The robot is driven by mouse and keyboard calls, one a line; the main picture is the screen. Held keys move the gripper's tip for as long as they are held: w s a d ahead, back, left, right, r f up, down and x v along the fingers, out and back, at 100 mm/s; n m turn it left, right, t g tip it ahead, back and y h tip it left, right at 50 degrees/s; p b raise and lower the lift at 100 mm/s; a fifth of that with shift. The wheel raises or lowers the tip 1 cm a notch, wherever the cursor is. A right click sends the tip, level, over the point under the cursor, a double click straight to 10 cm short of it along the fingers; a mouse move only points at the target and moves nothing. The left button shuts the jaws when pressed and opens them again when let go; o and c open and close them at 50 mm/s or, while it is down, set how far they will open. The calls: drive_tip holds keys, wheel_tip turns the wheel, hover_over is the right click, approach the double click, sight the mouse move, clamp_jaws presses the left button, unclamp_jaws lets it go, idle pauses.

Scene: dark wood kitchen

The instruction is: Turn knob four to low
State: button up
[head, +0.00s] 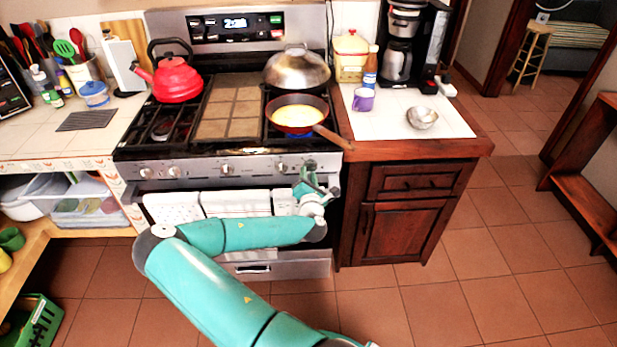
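The stove (205,169) stands at centre left, with a row of several round knobs along its silver front panel. One knob (283,168) shows just left of my gripper (311,172). My gripper is raised at the right end of the panel and covers part of it, including the area of the rightmost knob. It is too small in the picture to tell whether its fingers are open, or whether they touch a knob. A blue flame glows under the pan (297,112) with yellow food on the right front burner.
A red kettle (178,82) and a domed lid (297,68) sit on the back burners. Towels (236,204) hang on the oven front below the knobs. The wooden cabinet (408,205) stands close at right.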

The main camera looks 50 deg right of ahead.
drive_tip(key=shift+a, duration=0.1)
drive_tip(key=v, duration=1.3)
drive_tip(key=shift+s+a, duration=0.2)
drive_tip(key=shift+s, duration=0.15)
